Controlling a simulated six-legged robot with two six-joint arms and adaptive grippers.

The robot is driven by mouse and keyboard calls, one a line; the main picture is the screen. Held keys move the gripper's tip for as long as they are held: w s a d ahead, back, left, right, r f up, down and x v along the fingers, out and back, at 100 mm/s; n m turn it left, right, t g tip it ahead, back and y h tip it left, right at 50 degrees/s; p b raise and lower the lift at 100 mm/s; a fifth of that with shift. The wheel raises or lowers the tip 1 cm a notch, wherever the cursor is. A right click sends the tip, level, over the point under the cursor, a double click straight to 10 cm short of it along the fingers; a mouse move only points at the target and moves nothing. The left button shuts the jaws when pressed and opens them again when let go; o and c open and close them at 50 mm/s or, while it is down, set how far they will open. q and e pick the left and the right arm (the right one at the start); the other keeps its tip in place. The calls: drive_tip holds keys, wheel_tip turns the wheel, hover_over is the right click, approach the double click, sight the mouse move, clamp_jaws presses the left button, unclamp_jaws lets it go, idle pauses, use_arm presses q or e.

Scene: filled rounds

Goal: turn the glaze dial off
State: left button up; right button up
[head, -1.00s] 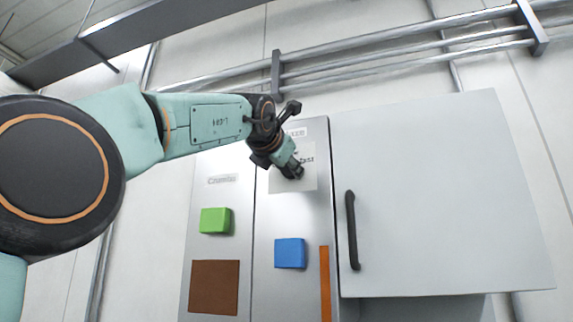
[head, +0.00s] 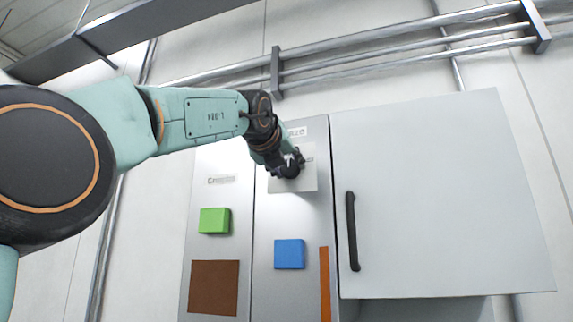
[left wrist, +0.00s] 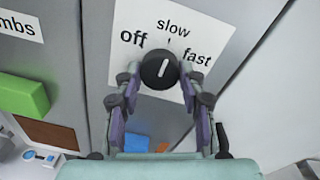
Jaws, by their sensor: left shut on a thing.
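The glaze dial (left wrist: 154,72) is a round black knob with a white pointer line, in the left wrist view. It sits on a white plate (left wrist: 205,28) marked off at the left, slow at the top and fast at the right. The pointer aims up and slightly right, toward the slow mark. My left gripper (left wrist: 160,80) is shut on the dial, one finger on each side. In the head view my left gripper (head: 292,168) covers the dial, and the white plate (head: 308,184) shows around it. My right gripper is in neither view.
A green block (head: 214,221), a blue block (head: 289,254), a brown panel (head: 214,287) and an orange strip (head: 324,284) are on the grey front. A large pale door (head: 440,200) with a black handle (head: 352,230) stands right of the plate. Pipes (head: 400,55) run above.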

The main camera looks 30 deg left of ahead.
use_arm(q)
drive_tip(key=n, duration=0.6)
drive_tip(key=shift+s+r, duration=0.15)
drive_tip(key=shift+r, duration=0.2)
drive_tip(key=n+h, duration=0.1)
drive_tip(key=n, duration=0.4)
drive_tip(key=shift+a+n, duration=0.1)
drive_tip(key=shift+n, duration=0.3)
drive_tip(key=o, duration=1.1)
drive_tip(key=shift+w+f, duration=0.2)
drive_tip(key=shift+o, duration=0.2)
drive_tip(key=shift+s, duration=0.15)
drive_tip(key=shift+f, duration=0.1)
